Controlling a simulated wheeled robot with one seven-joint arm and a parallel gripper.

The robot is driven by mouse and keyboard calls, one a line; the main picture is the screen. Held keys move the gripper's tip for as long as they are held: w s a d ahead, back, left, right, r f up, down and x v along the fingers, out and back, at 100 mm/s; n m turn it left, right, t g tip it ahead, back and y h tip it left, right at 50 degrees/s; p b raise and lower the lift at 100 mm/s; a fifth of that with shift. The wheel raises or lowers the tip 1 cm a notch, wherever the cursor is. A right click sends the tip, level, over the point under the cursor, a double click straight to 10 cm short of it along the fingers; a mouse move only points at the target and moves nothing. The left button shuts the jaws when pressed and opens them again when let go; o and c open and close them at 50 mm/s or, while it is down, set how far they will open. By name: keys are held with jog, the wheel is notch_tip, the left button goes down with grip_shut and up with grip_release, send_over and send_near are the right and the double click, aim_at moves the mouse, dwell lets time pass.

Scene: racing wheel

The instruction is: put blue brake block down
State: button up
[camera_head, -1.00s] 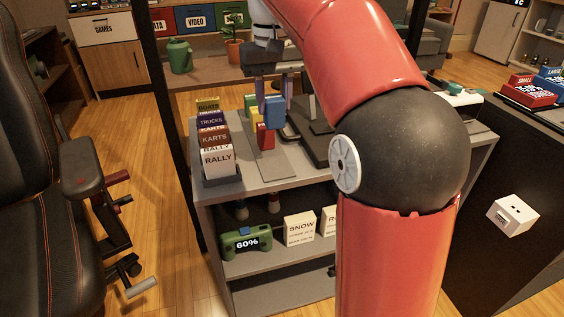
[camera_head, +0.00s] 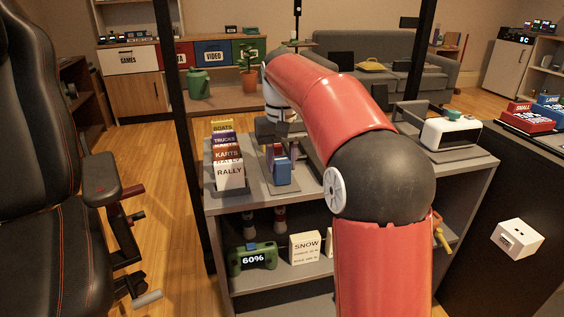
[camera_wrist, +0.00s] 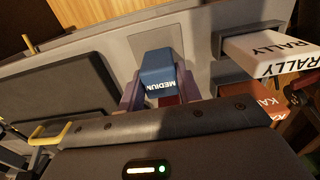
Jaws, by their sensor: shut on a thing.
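In the head view the blue block (camera_head: 282,173) is low over the grey plate (camera_head: 284,189) on the shelf top, at the plate's near part. I cannot tell whether it touches the plate. My gripper (camera_head: 281,157) is shut on it, partly hidden by my arm. A red block (camera_wrist: 171,100) shows just behind the blue one, between the fingers in the wrist view.
A rack of cards (camera_head: 229,177) marked RALLY, KARTS, TRUCKS and BOATS stands close left of the plate. A white machine (camera_head: 452,132) sits at the shelf's right end. A black chair (camera_head: 38,160) is at the left. The shelf's front edge is near the plate.

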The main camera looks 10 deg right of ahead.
aim_at(282, 159)
jog(key=shift+f, duration=0.15)
jog(key=o, duration=1)
notch_tip(282, 159, up, 12)
jog(key=p, duration=0.2)
jog(key=s+t, duration=0.2)
jog(key=s, duration=0.6)
jog(key=s+f+t, duration=0.1)
jog(key=s+f, duration=0.4)
jog(key=s, duration=0.1)
jog(key=s+f+t, duration=0.1)
jog(key=s+f, duration=0.5)
jog(key=s, duration=0.1)
jog(key=s+f+t, duration=0.1)
jog(key=s+f, duration=0.5)
jog(key=s, duration=0.1)
jog(key=shift+f+t, duration=0.25)
jog(key=shift+t, duration=0.05)
